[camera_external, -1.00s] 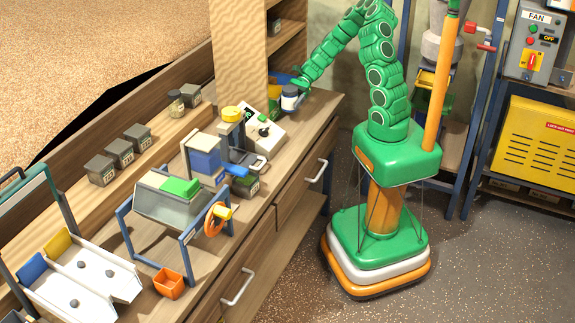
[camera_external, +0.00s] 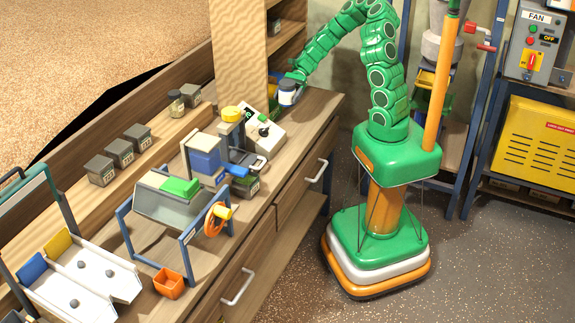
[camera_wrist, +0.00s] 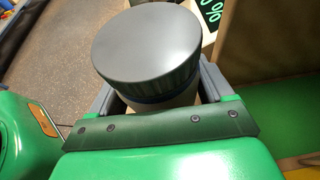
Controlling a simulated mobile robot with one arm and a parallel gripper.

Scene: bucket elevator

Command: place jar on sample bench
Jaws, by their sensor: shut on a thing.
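The jar (camera_external: 288,92) has a dark grey lid and a pale body with a blue band. In the external view it is at the far end of the wooden sample bench (camera_external: 318,103), beside the tall wooden post. In the wrist view the jar's lid (camera_wrist: 147,45) fills the upper middle, between the grey fingers. My gripper (camera_wrist: 160,95) is shut on the jar, which looks upright. I cannot tell whether the jar's base touches the bench top.
A meter box (camera_external: 262,133) with a dark display stands just in front of the jar. The wooden post (camera_external: 238,55) rises to its left. Several grey boxes (camera_external: 120,152) line the back ledge. Bare bench top lies to the right of the meter.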

